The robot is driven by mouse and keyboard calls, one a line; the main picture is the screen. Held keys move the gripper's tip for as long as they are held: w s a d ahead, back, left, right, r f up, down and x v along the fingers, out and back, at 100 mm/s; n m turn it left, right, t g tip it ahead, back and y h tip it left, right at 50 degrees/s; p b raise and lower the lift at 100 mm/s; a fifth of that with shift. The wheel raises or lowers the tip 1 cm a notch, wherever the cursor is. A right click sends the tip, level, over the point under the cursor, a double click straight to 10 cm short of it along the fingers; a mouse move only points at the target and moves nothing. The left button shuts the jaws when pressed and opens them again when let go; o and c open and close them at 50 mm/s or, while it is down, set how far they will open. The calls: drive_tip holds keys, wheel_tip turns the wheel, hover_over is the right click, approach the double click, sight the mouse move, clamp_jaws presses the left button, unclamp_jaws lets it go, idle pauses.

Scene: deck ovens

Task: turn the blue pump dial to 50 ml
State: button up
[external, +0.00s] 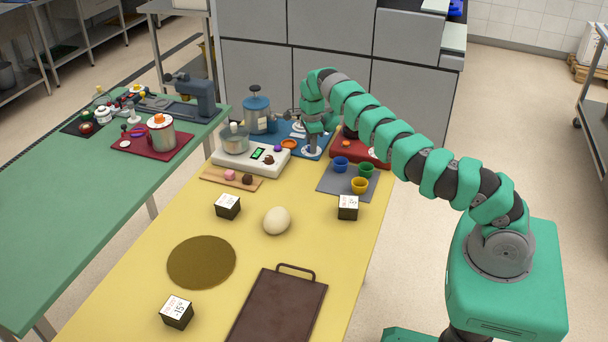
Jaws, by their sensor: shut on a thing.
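The blue pump (257,117) is a blue-grey canister with a knob on its lid. It stands upright at the back of the yellow table, on a blue mat (322,146). I cannot read the dial's setting from this view.
A white scale (270,160) with a bowl stands in front of the pump. Blue, green and yellow cups (360,186) stand on a grey mat to the right. A pale egg-shaped object (276,221) and black-and-white cubes (228,206) lie nearer. The table's near middle has free room.

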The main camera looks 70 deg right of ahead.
drive_tip(key=m, duration=0.6)
drive_tip(key=shift+w+m+p, duration=0.1)
drive_tip(key=shift+m+p, duration=0.2)
drive_tip(key=m, duration=0.6)
drive_tip(key=shift+m, duration=0.3)
drive_tip(key=o, duration=0.9)
drive_tip(key=shift+o, duration=0.2)
drive_tip(key=shift+r, duration=0.15)
wheel_tip(320, 180, up, 14)
drive_tip(key=shift+f, duration=0.25)
